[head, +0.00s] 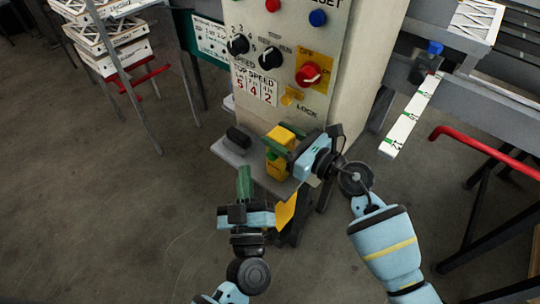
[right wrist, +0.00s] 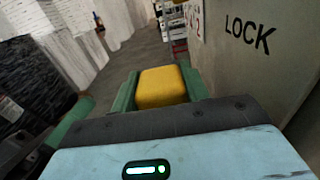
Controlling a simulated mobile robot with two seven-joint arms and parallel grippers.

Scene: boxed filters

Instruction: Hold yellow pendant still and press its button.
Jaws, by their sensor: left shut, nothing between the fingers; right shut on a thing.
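The yellow pendant (head: 277,168) stands at the small grey shelf on the front of the control cabinet. My right gripper (head: 284,148) reaches in from the right and is shut around its upper part. In the right wrist view the pendant's yellow end (right wrist: 162,87) sits between the green fingers. My left gripper (head: 244,182) is shut and empty, its green fingers pointing up, below and left of the pendant and apart from it. The pendant's button is too small to make out clearly.
The shelf (head: 232,156) also bears a black object (head: 238,139). The cabinet (head: 290,100) rises behind, with knobs, a red switch (head: 308,74) and a yellow lock tab. A yellow piece (head: 286,212) hangs below the shelf.

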